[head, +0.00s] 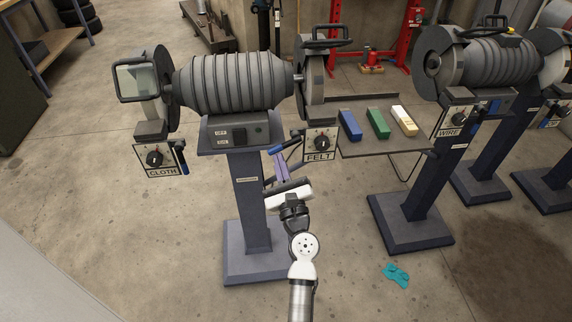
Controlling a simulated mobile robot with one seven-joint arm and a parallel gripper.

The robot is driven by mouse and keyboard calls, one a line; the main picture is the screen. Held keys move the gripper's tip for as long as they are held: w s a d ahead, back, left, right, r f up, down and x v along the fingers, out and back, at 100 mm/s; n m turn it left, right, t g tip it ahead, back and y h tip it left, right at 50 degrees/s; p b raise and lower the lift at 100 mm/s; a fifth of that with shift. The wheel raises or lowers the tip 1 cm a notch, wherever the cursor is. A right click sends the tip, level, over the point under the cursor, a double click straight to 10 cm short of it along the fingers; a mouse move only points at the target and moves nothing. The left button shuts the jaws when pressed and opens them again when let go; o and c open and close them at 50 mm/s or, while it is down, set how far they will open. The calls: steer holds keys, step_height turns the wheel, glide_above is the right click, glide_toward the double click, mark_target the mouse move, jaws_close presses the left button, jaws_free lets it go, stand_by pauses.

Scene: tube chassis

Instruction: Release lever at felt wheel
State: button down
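The felt wheel (314,75) is at the right end of the grey grinder motor, with a panel lettered FELT (319,146) and a black knob below it. A lever with a blue end (275,150) sits at the left of this panel, slanting down to the left. My gripper (279,160) reaches up from below, its fingers right under or at the lever. Whether the fingers touch or enclose the lever, and how far apart they are, is too small to tell.
The CLOTH panel (155,158) has its own blue lever (181,156), pointing down. A shelf (375,148) right of the felt panel holds blue, green and yellow-white bars. The grinder pedestal (251,200) stands just left of my arm. A teal cloth (396,274) lies on the floor.

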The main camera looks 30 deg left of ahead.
steer(key=m, duration=0.1)
steer(key=r+m+t+h, duration=0.1)
steer(key=m, duration=0.1)
steer(key=a+m, duration=0.1)
steer(key=shift+s+r+t+h+p, duration=0.25)
steer(key=shift+s+t+h+p, duration=0.05)
steer(key=shift+t+p, duration=0.1)
steer(key=shift+s+a+r+m, duration=0.1)
steer(key=shift+r+m, duration=0.2)
